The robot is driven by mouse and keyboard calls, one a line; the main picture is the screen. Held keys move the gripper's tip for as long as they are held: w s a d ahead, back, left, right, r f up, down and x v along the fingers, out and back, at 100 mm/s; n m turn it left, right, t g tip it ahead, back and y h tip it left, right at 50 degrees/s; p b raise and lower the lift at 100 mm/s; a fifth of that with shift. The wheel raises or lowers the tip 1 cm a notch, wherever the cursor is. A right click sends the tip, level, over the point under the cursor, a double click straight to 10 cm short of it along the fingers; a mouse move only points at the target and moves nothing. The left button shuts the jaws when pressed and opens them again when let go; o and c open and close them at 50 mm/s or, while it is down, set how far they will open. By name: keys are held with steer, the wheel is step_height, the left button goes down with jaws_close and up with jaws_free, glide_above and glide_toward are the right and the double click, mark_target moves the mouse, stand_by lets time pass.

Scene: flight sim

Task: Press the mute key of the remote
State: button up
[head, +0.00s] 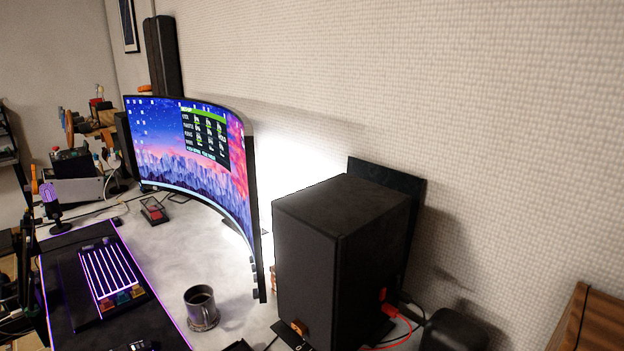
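I cannot make out the remote or its mute key for certain in the head view. A small dark flat object (292,336) with pale marks lies at the foot of the black speaker, by the bottom edge; I cannot tell what it is. Another dark object (239,346) is cut off by the bottom edge. A small dark device with a red face (152,210) sits on the desk in front of the monitor. My gripper is not in view.
The pale desk (185,245) holds a curved monitor (195,155), a dark mug (201,308), a large black speaker (335,260) and a glowing-edged mat (70,320) with a lit keyboard-like panel (112,275). Red cables (405,325) run beside the speaker. Bare desk shows between mat and monitor.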

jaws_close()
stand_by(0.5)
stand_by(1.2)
